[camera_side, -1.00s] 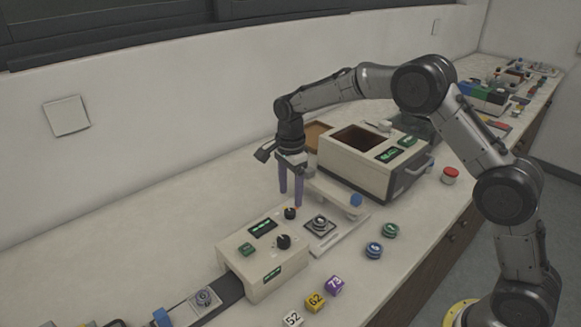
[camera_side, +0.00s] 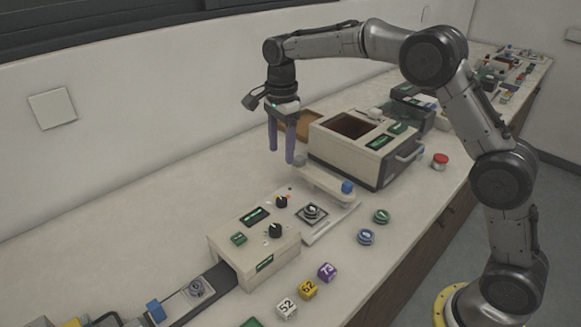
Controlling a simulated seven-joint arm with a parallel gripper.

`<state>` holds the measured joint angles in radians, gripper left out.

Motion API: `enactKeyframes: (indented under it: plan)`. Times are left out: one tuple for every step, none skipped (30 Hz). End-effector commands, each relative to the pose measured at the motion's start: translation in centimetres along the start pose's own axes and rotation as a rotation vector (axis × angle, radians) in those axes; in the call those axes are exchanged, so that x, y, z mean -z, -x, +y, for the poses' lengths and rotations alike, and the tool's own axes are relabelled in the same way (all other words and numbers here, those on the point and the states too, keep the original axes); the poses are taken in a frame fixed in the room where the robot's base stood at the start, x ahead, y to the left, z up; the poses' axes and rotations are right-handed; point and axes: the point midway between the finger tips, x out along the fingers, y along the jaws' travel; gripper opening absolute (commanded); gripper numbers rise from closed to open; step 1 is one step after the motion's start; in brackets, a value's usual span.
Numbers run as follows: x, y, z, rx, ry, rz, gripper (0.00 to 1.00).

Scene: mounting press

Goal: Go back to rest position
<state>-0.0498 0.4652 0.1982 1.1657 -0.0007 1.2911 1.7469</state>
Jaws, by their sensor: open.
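My gripper (camera_side: 281,156) hangs with its two purple fingers pointing down, apart and with nothing between them. It is in the air at the picture's middle, behind the press lever and left of the large cream box. The mounting press (camera_side: 325,211) has a cream arm with a blue knob at its end. A small round part sits on the press base below and left of the knob. My arm arches over the bench from the right.
A large cream box (camera_side: 367,145) stands right of my gripper. Numbered cubes (camera_side: 308,290), green and blue discs (camera_side: 366,237) and a red button (camera_side: 440,161) lie toward the bench's front edge.

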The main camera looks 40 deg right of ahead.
Motion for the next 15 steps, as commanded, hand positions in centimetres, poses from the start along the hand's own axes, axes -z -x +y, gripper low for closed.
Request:
enactKeyframes:
  plan:
    - [0.1,2.0,0.0,0.039,-0.002,-0.007,0.67]
    - [0.2,3.1,0.2,0.058,-0.004,-0.01,0.67]
    - [0.4,4.6,0.8,0.081,-0.005,-0.014,0.67]
    - [0.6,5.8,1.4,0.098,-0.007,-0.017,0.67]
    - [0.8,7.0,2.2,0.114,-0.009,-0.02,0.67]
    - [1.1,8.5,3.4,0.137,-0.01,-0.023,0.67]
    - [1.4,9.6,4.4,0.155,-0.005,-0.026,0.67]
    - [1.6,10.6,5.4,0.172,0.005,-0.027,0.67]
    - [2.0,11.7,6.8,0.193,0.028,-0.028,0.67]
    - [2.2,12.4,7.8,0.209,0.048,-0.028,0.67]
    - [2.5,13.1,8.9,0.226,0.072,-0.027,0.67]
    - [2.8,13.9,10.4,0.246,0.109,-0.024,0.67]
    - [3.0,14.4,11.6,0.262,0.14,-0.021,0.67]
    - [3.3,14.8,12.7,0.278,0.174,-0.017,0.67]
    - [3.6,15.2,14.3,0.298,0.221,-0.01,0.67]
